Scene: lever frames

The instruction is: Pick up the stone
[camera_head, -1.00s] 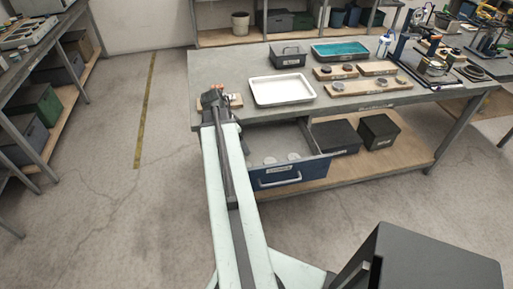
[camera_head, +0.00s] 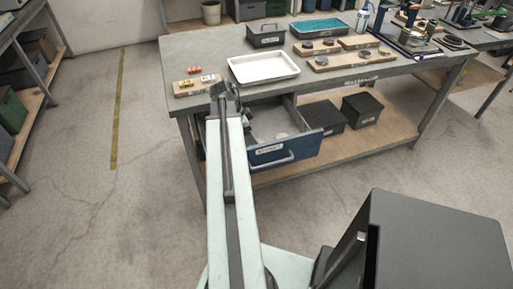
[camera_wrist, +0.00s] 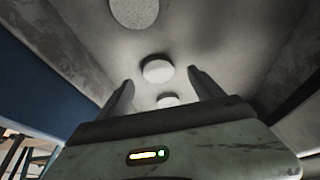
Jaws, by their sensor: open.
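The blue-fronted drawer (camera_head: 285,152) under the bench is pulled open. In the wrist view, three round pieces lie on its grey floor: a speckled grey disc (camera_wrist: 135,10) cut by the top edge, a smooth pale disc (camera_wrist: 157,70), and another pale one (camera_wrist: 168,100) partly hidden by my gripper's body. I cannot tell for sure which is the stone; the speckled one looks most stone-like. My gripper (camera_wrist: 160,77) is open and empty, with the smooth pale disc showing between its fingertips. In the head view my gripper (camera_head: 247,122) is small, at the drawer's left side.
The drawer's blue wall (camera_wrist: 45,85) stands close on the left in the wrist view. On the bench (camera_head: 215,55) are a white tray (camera_head: 263,68), a small board with coloured pieces (camera_head: 195,88), and boards with grey discs (camera_head: 340,60). Black boxes (camera_head: 362,108) stand on the lower shelf.

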